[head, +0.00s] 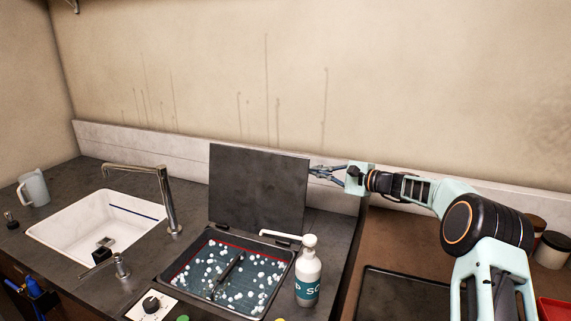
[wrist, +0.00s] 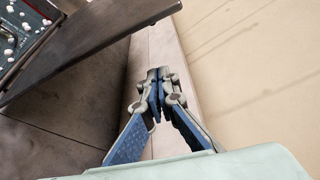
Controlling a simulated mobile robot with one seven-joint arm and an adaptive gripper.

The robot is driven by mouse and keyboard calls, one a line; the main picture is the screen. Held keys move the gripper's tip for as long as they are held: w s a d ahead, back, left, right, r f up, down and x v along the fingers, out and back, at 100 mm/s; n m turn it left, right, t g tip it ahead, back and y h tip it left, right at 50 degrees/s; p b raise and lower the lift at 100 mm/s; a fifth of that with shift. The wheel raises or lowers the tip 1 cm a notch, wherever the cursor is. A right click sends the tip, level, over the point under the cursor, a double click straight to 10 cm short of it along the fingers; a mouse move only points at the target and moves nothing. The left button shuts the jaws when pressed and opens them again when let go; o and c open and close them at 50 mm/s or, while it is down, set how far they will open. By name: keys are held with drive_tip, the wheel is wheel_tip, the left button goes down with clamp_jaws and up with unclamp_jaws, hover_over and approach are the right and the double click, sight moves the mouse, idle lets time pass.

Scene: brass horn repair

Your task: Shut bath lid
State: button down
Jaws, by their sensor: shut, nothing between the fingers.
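The bath lid (head: 257,190) is a dark flat panel standing upright, open, at the back edge of the bath. The bath (head: 182,263) is a dark basin set in the counter, holding liquid with many white floating balls and a dark rod-like item. My gripper (head: 314,171) is shut and empty, beside the upper right edge of the lid. In the wrist view my gripper's fingertips (wrist: 159,75) meet, and the lid (wrist: 95,45) crosses the upper left. I cannot tell whether the fingers touch the lid.
A soap pump bottle (head: 308,280) stands at the bath's right front corner. A control knob (head: 151,304) sits in front. A tall faucet (head: 168,200) and white sink (head: 70,235) are to the left. The wall (head: 420,90) is close behind the lid.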

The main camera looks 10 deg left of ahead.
sight(289, 167)
drive_tip(key=shift+w+a+r+p, duration=0.15)
drive_tip(key=shift+a+p, duration=0.45)
drive_tip(key=shift+a, duration=0.95)
drive_tip(key=shift+w+a+f+p, duration=0.15)
drive_tip(key=shift+a+p, duration=0.45)
drive_tip(key=shift+a, duration=1)
drive_tip(key=shift+w+a+r+p, duration=0.15)
drive_tip(key=shift+a+p, duration=0.45)
drive_tip(key=shift+a, duration=0.95)
drive_tip(key=shift+s+b, duration=0.2)
drive_tip(key=shift+b, duration=0.45)
